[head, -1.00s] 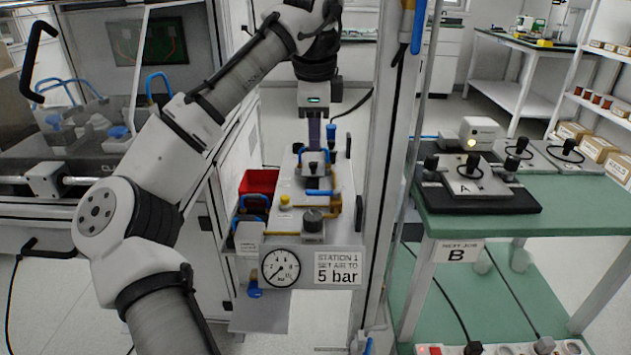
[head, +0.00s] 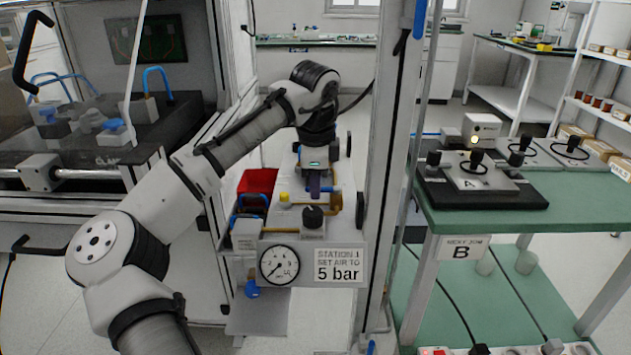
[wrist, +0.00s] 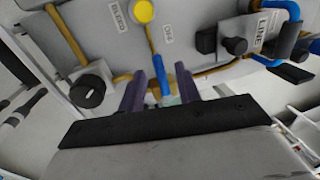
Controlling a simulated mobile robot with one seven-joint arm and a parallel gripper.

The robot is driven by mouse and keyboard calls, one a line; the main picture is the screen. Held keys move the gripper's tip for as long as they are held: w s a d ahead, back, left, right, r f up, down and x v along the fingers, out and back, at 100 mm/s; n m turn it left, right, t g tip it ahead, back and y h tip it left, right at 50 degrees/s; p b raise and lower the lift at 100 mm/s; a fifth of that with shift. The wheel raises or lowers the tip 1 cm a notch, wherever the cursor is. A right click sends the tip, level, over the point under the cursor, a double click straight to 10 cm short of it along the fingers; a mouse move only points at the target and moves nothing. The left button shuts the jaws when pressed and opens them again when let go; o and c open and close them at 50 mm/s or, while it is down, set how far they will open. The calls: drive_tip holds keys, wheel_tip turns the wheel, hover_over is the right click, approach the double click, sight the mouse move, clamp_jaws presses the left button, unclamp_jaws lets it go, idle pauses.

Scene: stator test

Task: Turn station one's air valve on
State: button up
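My gripper (head: 314,188) points down over the station 1 panel (head: 345,178) in the head view. In the wrist view its two purple fingers (wrist: 161,88) are apart, one on each side of a blue lever handle (wrist: 156,66). Gaps show between the fingers and the handle, so it is not gripped. This looks like the air valve's lever; its label is too small to read surely. In the head view my gripper mostly hides the lever. A pressure gauge (head: 279,265) hangs on the panel's front, its needle toward the low end, beside the "Station 1, set air to 5 bar" sign (head: 338,265).
A yellow knob (wrist: 143,11) and a black knob (wrist: 87,91) sit near the lever, with brass pipes around. A red bin (head: 257,182) stands left of the panel. A white post (head: 377,170) rises at its right. A green bench (head: 530,210) lies farther right.

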clamp_jaws()
